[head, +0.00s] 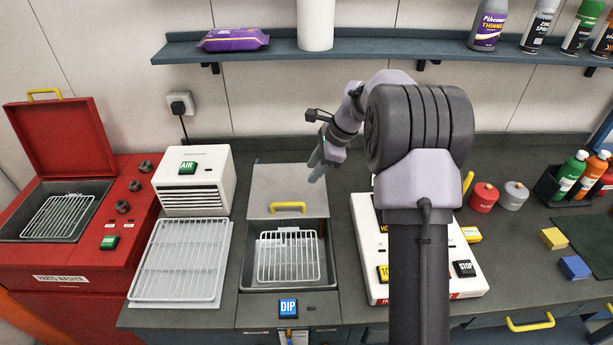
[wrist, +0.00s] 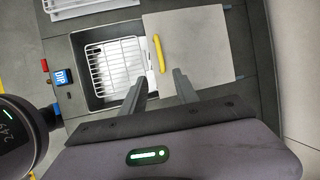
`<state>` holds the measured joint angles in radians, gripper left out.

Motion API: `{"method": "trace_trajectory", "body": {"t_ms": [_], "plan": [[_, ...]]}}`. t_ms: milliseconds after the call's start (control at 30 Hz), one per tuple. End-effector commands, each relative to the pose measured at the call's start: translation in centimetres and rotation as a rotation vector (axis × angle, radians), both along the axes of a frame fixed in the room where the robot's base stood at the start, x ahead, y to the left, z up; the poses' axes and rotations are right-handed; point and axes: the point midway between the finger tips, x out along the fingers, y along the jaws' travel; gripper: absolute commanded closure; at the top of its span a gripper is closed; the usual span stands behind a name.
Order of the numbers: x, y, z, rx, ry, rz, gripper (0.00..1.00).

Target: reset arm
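My gripper (head: 318,166) is raised above the counter, near the back right of the dip tank, and points down and to the left. In the wrist view my gripper (wrist: 154,84) shows its two fingers spread apart, with nothing between them. The fingers overlap the grey lid (wrist: 205,45) of the dip tank in that view, and they look well above it. The rest of my arm (head: 420,130) stands in front of the white panel with the STOP button and hides part of it.
The dip tank (head: 243,284) holds a wire basket (head: 288,258). Left are a wire rack (head: 180,262), a white AIR unit (head: 195,182) and an open red parts washer (head: 75,278). A shelf (head: 260,50) with bottles runs above. Red and grey canisters (head: 483,197) stand right.

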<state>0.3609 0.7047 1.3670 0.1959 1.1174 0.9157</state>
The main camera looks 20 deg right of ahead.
Motion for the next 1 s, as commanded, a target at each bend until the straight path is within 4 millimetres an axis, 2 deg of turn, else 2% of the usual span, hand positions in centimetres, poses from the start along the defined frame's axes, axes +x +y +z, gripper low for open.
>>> {"method": "trace_trajectory", "body": {"t_ms": [467, 567, 667, 700, 767, 800, 867, 900, 1000], "plan": [[-0.2, 0.0, 0.3, -0.003, -0.002, 0.004, 0.64], [-1.6, 1.6, 2.3, -0.045, -0.041, 0.088, 0.64], [-6.6, 5.8, 6.1, -0.157, -0.137, 0.305, 0.64], [-9.5, 7.6, 7.4, -0.213, -0.18, 0.412, 0.64], [-13.6, 9.8, 8.5, -0.288, -0.239, 0.555, 0.64], [-16.3, 10.9, 8.9, -0.335, -0.273, 0.642, 0.64], [-20.3, 12.5, 8.8, -0.405, -0.326, 0.77, 0.64], [-23.0, 13.3, 8.4, -0.451, -0.359, 0.854, 0.64], [-28.8, 14.8, 6.5, -0.556, -0.434, 1.039, 0.64]]}}
